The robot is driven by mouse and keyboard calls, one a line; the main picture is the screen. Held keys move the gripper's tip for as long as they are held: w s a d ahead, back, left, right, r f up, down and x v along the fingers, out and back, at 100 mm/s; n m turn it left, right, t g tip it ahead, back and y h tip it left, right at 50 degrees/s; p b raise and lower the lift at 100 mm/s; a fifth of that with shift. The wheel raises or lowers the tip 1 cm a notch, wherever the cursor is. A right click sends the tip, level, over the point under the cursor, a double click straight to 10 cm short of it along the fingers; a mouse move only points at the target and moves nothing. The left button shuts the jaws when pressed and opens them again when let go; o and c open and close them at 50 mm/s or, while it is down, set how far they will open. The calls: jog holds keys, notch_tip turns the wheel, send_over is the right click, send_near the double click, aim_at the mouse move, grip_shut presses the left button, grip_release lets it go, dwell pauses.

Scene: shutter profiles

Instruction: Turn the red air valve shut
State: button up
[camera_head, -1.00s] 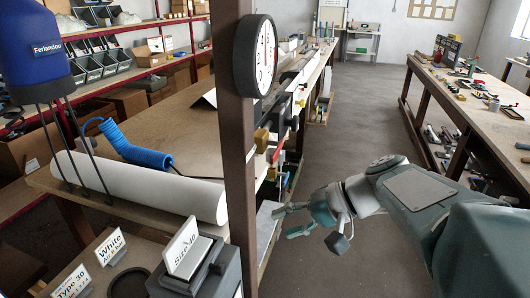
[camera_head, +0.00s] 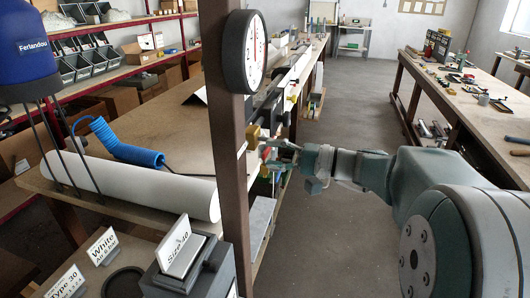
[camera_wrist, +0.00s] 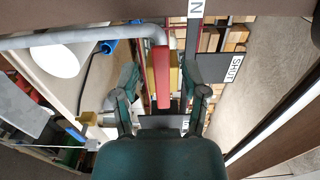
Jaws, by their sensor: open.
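The red valve handle (camera_wrist: 162,78) shows in the wrist view as a straight bar on a brass valve body (camera_wrist: 175,75) fixed to a grey pipe (camera_wrist: 100,37). My gripper (camera_wrist: 162,88) is open, with one finger on each side of the handle and gaps visible. A dark plate reading SHUT (camera_wrist: 233,68) is right of the handle. A plate with the letter N (camera_wrist: 195,9) is above, partly cut off. In the head view my gripper (camera_head: 272,157) is at the long bench's edge, just right of the brown post; I cannot make out the handle clearly there.
The brown post (camera_head: 222,140) with a round gauge (camera_head: 243,52) stands close left of my gripper. A white roll (camera_head: 135,185) and a blue coiled hose (camera_head: 120,145) lie on the bench. The floor aisle (camera_head: 335,110) is clear.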

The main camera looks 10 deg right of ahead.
jog(key=shift+x, duration=1.05)
grip_shut()
jog(key=m, duration=0.1)
jog(key=r+m, duration=0.1)
jog(key=m, duration=0.1)
jog(key=r+m, duration=0.1)
jog(key=shift+w+d+m, duration=0.15)
jog(key=shift+w+m, duration=0.05)
jog(key=shift+m, duration=0.1)
jog(key=m, duration=0.1)
jog(key=r+m, duration=0.1)
jog(key=m, duration=0.1)
jog(key=w+m, duration=0.1)
jog(key=shift+d+r+m, duration=0.3)
jog(key=shift+r, duration=0.05)
jog(key=m, duration=0.1)
jog(key=w+m, duration=0.1)
jog(key=m, duration=0.1)
jog(key=d+r+m, duration=0.1)
jog(key=shift+w, duration=0.3)
jog(key=shift+w+d+r+m, duration=0.15)
jog(key=shift+w+m, duration=0.15)
jog(key=shift+m, duration=0.55)
jog(key=shift+w+d+m, duration=0.15)
jog(key=shift+w+m, duration=0.15)
jog(key=shift+m, duration=0.5)
jog(key=shift+w+d+r+m, duration=0.15)
jog(key=shift+w+m, duration=0.15)
jog(key=shift+m, duration=0.55)
jog(key=shift+f, duration=0.1)
